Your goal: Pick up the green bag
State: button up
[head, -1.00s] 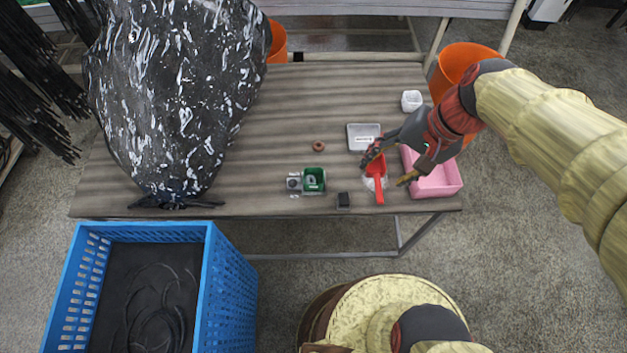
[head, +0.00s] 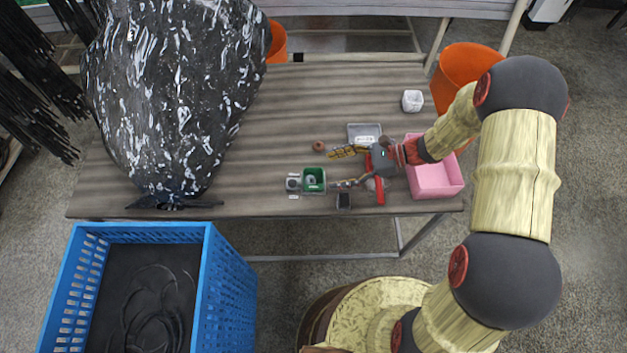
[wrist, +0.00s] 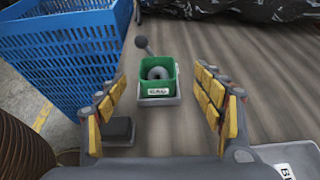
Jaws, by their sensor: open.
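The green bag (head: 318,187) is a small, open-topped green item with a grey ring inside, near the table's front edge in the head view. In the wrist view the green bag (wrist: 168,84) sits ahead on a grey base, with a pale label on its near side. My gripper (head: 338,168) is open and empty, just right of the bag in the head view. In the wrist view its yellow-padded fingers stand apart, with the bag beyond and between them. Nothing shows between the fingers at the gripper itself.
A grey part (head: 293,184) touches the bag's left side. A large black bag (head: 170,100) and blue crate (head: 215,290) stand left. The table's back middle is clear.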

aim_at(313, 181)
jog(key=b+x, duration=0.1)
jog(key=x, duration=0.1)
jog(key=b+x, duration=0.1)
jog(key=x, duration=0.3)
jog(key=shift+s+a+f+b, duration=0.15)
jog(key=shift+s+f+b, duration=0.1)
jog(key=shift+f+b, duration=0.2)
jog(key=shift+a+f, duration=0.1)
jog(key=shift+a, duration=0.35)
jog(key=c, duration=1.1)
jog(key=shift+c, duration=0.2)
